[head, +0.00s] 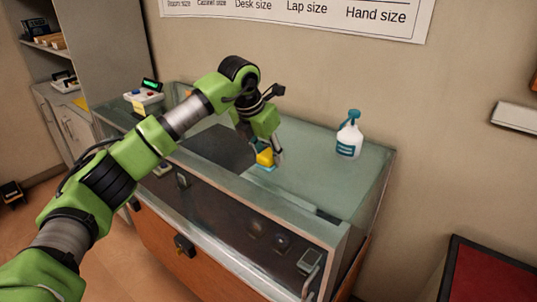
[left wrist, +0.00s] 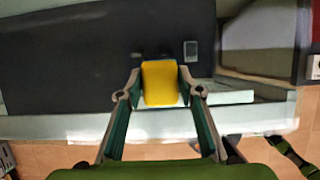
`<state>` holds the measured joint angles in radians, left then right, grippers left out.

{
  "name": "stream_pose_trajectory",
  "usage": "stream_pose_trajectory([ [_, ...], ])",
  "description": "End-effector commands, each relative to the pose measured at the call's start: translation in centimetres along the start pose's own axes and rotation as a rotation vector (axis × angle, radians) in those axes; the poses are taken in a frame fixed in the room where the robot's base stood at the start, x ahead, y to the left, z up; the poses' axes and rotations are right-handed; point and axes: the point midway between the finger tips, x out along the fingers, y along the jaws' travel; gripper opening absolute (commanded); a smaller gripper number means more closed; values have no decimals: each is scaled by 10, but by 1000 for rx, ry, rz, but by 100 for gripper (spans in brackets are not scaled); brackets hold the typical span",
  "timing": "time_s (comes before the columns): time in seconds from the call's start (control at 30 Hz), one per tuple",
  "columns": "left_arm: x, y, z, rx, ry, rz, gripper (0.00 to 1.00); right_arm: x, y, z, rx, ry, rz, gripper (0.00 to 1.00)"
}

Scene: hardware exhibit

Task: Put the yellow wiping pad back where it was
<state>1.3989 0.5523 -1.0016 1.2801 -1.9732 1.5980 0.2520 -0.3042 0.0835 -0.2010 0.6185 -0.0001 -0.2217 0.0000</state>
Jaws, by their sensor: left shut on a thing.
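The yellow wiping pad (head: 265,157) is a small yellow block with a blue lower edge, over the glass top of the display case (head: 310,185) in the head view. My left gripper (head: 267,153) is shut on it and points down. In the left wrist view the pad (left wrist: 160,84) sits between the two fingers of my left gripper (left wrist: 160,78). I cannot tell whether its underside touches the glass. My right gripper is in neither view.
A white spray bottle (head: 349,136) with a teal nozzle stands at the back right of the case top. A small device with a green display (head: 149,88) stands at the left end. The glass between pad and bottle is clear.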

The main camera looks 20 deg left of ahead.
Motion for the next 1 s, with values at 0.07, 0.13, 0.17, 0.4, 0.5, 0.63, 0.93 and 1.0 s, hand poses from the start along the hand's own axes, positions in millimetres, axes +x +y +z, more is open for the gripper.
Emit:
stream_pose_trajectory([
  [0.07,6,0,-4,-1,2,-1,14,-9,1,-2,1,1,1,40],
  [0.13,11,0,-5,-2,-1,0,14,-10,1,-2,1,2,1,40],
  [0.17,12,0,-6,-2,-1,0,14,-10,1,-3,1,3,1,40],
  [0.4,14,0,-6,-1,-2,0,14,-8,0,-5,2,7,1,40],
  [0.5,17,0,-8,-1,-1,0,14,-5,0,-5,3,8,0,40],
  [0.63,16,0,-7,-2,-1,0,51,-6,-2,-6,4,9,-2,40],
  [0.93,15,0,-7,-1,-1,0,51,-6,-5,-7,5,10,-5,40],
  [1.0,11,0,-5,-1,-2,0,51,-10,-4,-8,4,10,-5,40],
])
